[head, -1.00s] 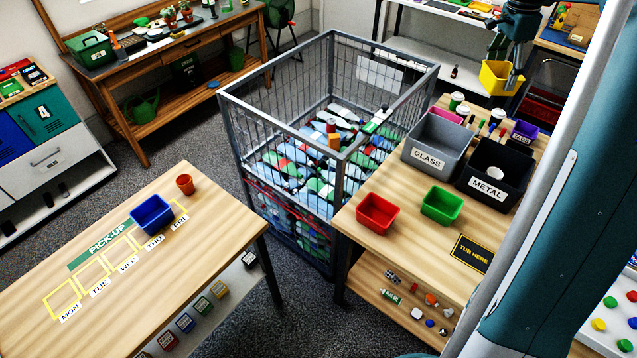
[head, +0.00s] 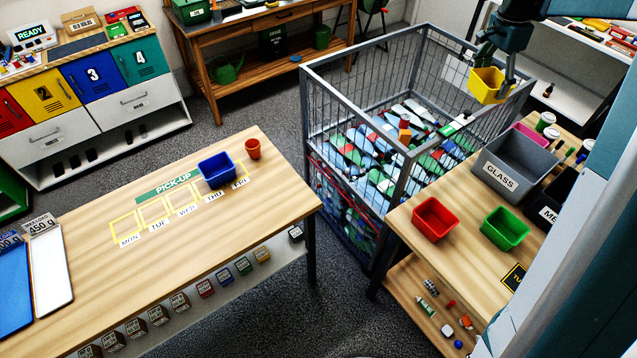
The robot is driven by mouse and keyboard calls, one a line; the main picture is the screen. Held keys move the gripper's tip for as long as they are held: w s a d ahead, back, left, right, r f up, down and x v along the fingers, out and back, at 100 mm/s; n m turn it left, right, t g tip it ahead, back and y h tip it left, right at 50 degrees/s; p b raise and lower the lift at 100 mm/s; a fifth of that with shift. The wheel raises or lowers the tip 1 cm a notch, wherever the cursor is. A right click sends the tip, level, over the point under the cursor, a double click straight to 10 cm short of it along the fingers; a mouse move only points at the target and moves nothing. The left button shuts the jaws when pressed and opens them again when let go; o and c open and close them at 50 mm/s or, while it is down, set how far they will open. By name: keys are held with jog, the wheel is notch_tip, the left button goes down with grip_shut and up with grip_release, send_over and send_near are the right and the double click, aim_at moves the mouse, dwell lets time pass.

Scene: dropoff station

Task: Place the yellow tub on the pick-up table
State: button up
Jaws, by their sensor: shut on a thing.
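The yellow tub (head: 486,88) hangs in the air at the upper right, over the right rear corner of the wire cage. My gripper (head: 493,72) is shut on the tub's rim and holds it roughly upright. The pick-up table (head: 110,285) stands at the lower left, with a green PICK-UP strip and yellow outlined squares marked MON, TUE, WED, THU and FRI. A blue tub (head: 216,169) stands on it around the THU and FRI squares. A small orange-brown pot (head: 253,149) stands beside the blue tub. The MON, TUE and WED squares look empty.
A wire cage (head: 317,120) full of bottles stands between the two tables. The right table (head: 460,250) bears a red tub (head: 435,219), a green tub (head: 505,228) and a grey GLASS bin (head: 512,168). Blue and white panels (head: 50,265) lie on the pick-up table's left end.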

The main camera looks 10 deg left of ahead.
jog(key=w+a+f+n, duration=0.1)
jog(key=a+f+n, duration=0.2)
jog(key=a, duration=1.4)
jog(key=s+a+f+n, duration=0.3)
jog(key=s+a, duration=0.1)
jog(key=a, duration=1)
jog(key=s+a+f+n+y, duration=0.15)
jog(key=s+a, duration=0.25)
jog(key=a, duration=1)
jog(key=s+a+f+n+h, duration=0.1)
jog(key=s+a+f+n, duration=0.25)
jog(key=a, duration=1.05)
jog(key=s+a+f+n+y+b, duration=0.1)
jog(key=s+a+f+n, duration=0.1)
jog(key=s+a, duration=0.65)
jog(key=s+a+f+n+b, duration=0.1)
jog(key=s+a+f+n, duration=0.15)
jog(key=s+a, duration=0.55)
jog(key=s+a+f+n+b, duration=0.1)
jog(key=s+a+n, duration=0.1)
jog(key=s+a, duration=0.2)
jog(key=s+a+f+n, duration=0.2)
jog(key=s+a+n, duration=0.1)
jog(key=s, duration=0.8)
jog(key=s+a+f+n+b, duration=0.1)
jog(key=s+a+f+n, duration=0.1)
jog(key=s+a, duration=0.4)
jog(key=shift+s+f+y+b, duration=0.25)
jog(key=shift+s+y+b, duration=0.15)
jog(key=shift+s, duration=0.8)
